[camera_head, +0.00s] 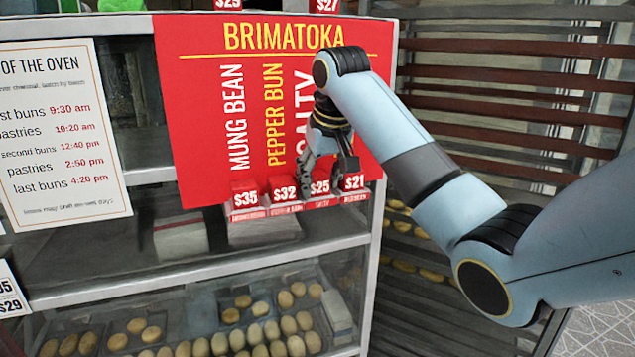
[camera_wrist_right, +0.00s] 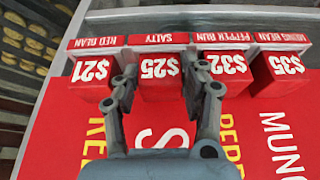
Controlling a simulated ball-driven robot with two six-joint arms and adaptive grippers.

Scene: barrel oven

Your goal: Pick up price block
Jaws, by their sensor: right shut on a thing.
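A row of red price blocks with white numbers stands along the foot of the red BRIMATOKA menu board (camera_head: 205,90). They read $35 (camera_head: 246,198), $32 (camera_head: 284,193), $25 (camera_head: 320,188) and $21 (camera_head: 354,182). My right gripper (camera_head: 323,183) reaches down in front of the board, its fingers either side of the $25 block. In the right wrist view the $25 block (camera_wrist_right: 163,68) sits between the two fingers, and the gripper (camera_wrist_right: 161,80) is shut on it. The block still stands in the row, over its SALTY label. My left gripper is not in view.
The $32 block (camera_wrist_right: 222,63) and $21 block (camera_wrist_right: 92,70) stand close beside the fingers. A glass case with a metal shelf edge (camera_head: 200,270) holds trays of buns below. A white timetable sign (camera_head: 55,130) hangs left. A slatted rack (camera_head: 510,100) stands right.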

